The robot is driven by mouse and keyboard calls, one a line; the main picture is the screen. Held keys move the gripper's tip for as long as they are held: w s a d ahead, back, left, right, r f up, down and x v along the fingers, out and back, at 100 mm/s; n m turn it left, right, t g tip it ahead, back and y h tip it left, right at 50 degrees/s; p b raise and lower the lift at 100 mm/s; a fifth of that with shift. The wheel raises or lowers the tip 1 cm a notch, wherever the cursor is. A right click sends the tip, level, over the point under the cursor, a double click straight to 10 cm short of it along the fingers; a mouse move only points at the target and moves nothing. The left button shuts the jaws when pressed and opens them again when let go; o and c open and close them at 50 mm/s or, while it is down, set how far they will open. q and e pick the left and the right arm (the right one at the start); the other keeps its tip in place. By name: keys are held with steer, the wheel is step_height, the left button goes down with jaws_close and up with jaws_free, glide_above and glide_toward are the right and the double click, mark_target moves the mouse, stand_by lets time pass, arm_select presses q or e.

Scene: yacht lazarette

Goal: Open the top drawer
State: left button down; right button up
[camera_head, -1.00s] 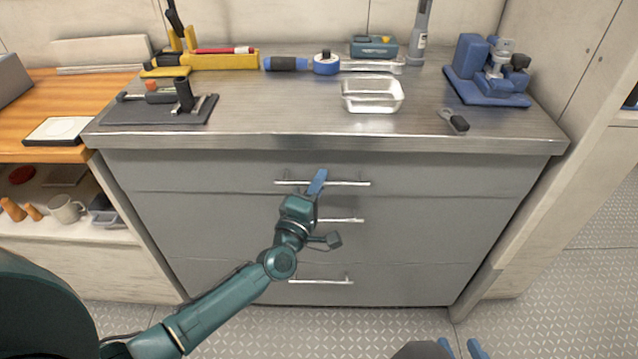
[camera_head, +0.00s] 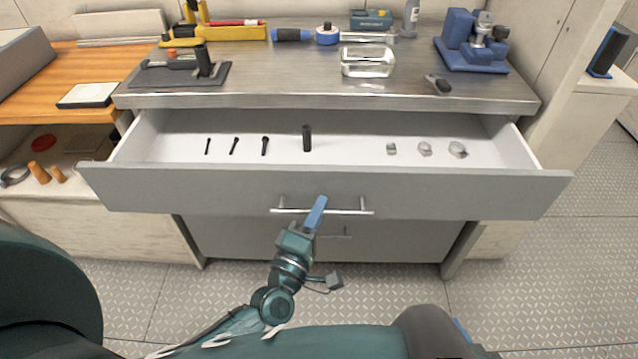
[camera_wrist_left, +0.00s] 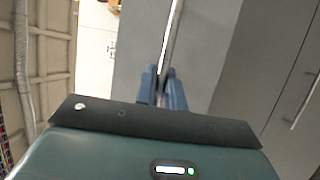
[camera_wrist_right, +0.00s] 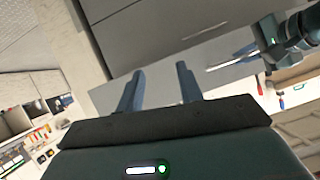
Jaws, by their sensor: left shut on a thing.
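The top drawer (camera_head: 200,190) of the grey cabinet is pulled well out, and its white inside shows in the head view. Several black bolts or pins lie at its left and middle, and 3 metal nuts lie at its right. My left gripper (camera_head: 317,209) is shut on the bar handle (camera_head: 350,212) of that drawer. In the left wrist view the handle (camera_wrist_left: 175,35) runs between the blue fingers (camera_wrist_left: 163,85). My right gripper (camera_wrist_right: 158,80) is open and empty in the right wrist view, apart from the cabinet front.
A lower drawer handle (camera_head: 335,236) shows beneath the open drawer. A wooden bench (camera_head: 70,75) stands at left.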

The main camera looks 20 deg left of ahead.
arm_select(q)
steer(key=shift+s+d+p, duration=0.1)
steer(key=shift+s+d, duration=0.15)
steer(key=shift+s, duration=0.6)
steer(key=shift+s+d+p, duration=0.15)
steer(key=shift+s+d, duration=0.05)
steer(key=shift+s, duration=0.65)
steer(key=shift+s+d+p, duration=0.1)
steer(key=shift+s+d, duration=0.15)
steer(key=shift+s, duration=0.6)
arm_select(e)
steer(key=shift+w+a, duration=0.1)
steer(key=shift+w, duration=0.2)
arm_select(q)
steer(key=c, duration=1.5)
jaws_free()
arm_select(e)
steer(key=shift+s, duration=0.1)
arm_select(q)
steer(key=shift+f, duration=0.1)
arm_select(e)
steer(key=shift+s, duration=0.1)
